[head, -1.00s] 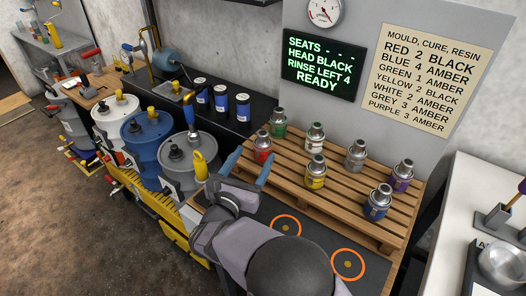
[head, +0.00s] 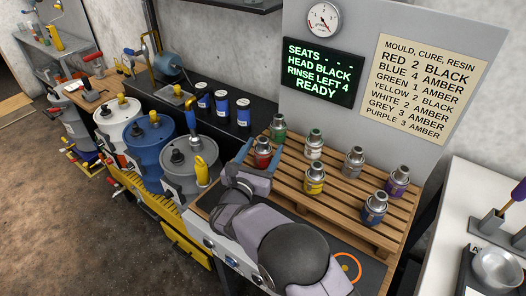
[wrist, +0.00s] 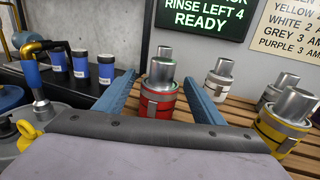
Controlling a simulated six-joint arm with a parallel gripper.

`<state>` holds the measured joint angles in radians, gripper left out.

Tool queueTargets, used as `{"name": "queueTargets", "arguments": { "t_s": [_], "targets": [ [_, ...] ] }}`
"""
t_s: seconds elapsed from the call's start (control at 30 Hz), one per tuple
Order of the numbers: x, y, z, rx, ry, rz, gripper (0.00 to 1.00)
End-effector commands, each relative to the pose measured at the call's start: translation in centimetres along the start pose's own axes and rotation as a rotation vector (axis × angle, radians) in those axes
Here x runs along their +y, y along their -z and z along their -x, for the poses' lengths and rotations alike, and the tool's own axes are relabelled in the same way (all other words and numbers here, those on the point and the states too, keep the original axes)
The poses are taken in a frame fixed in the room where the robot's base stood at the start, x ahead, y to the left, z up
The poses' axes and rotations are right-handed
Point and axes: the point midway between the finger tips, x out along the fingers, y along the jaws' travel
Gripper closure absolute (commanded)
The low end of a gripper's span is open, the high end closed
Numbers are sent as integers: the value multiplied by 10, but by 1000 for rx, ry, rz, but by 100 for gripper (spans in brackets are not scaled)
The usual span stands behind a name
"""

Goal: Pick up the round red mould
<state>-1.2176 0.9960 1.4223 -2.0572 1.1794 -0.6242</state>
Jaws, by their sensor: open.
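The round red mould (head: 262,158) stands upright on the wooden pallet, at its left end. It has a silver neck and a grey band. In the wrist view the red mould (wrist: 158,108) shows between the two blue fingers. My gripper (wrist: 161,82) is open, with one finger on each side of the mould and a visible gap on both sides. In the head view my gripper (head: 259,155) is low at the pallet's left end and partly hides the lower part of the mould.
Green (head: 277,128), white (head: 314,146), yellow (head: 315,180), grey (head: 353,163), blue (head: 374,209) and purple (head: 397,183) moulds stand on the pallet (head: 345,204). Drums (head: 190,160) stand left. A sign board (head: 318,72) rises behind.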

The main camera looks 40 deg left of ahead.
Motion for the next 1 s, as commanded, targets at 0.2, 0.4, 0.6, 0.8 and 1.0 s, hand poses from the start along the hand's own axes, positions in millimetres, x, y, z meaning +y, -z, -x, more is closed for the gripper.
{"name": "queueTargets", "arguments": {
  "t_s": [0.2, 0.4, 0.6, 0.8, 1.0],
  "targets": [
    [0, 0, -1, 0, -1, 1, 37],
    [0, 0, -1, 0, -1, 1, 76],
    [0, -1, -1, -3, -1, -1, 91],
    [1, -6, -1, -4, -1, -2, 91],
    [1, -26, -1, -5, -2, -3, 91]
  ]
}}
